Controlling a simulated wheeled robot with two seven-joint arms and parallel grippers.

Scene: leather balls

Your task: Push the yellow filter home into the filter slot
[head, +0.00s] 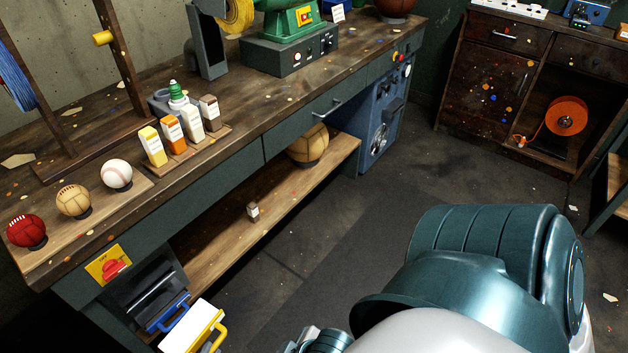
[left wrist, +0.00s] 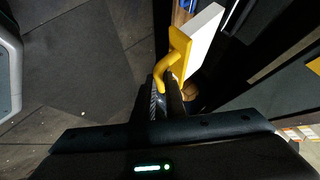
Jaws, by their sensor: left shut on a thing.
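The yellow filter (head: 193,326), a white block with a yellow front and yellow handle, is at the lower left in the head view, in front of the dark unit under the bench. In the left wrist view the yellow filter (left wrist: 202,32) is near the top centre. My left gripper (left wrist: 168,88) is shut on its yellow handle. The filter stands well out from the unit. The filter slot's opening is not clearly visible. A blue-handled part (head: 168,313) sits in the dark unit (head: 148,285) beside the filter. My right gripper is in neither view.
The workbench (head: 75,232) runs along the left with several balls and small bottles on top. A yellow plate with a red switch (head: 110,265) is on its front corner. A lower wooden shelf (head: 215,255) extends beyond the unit. The floor (head: 270,290) to the right is clear.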

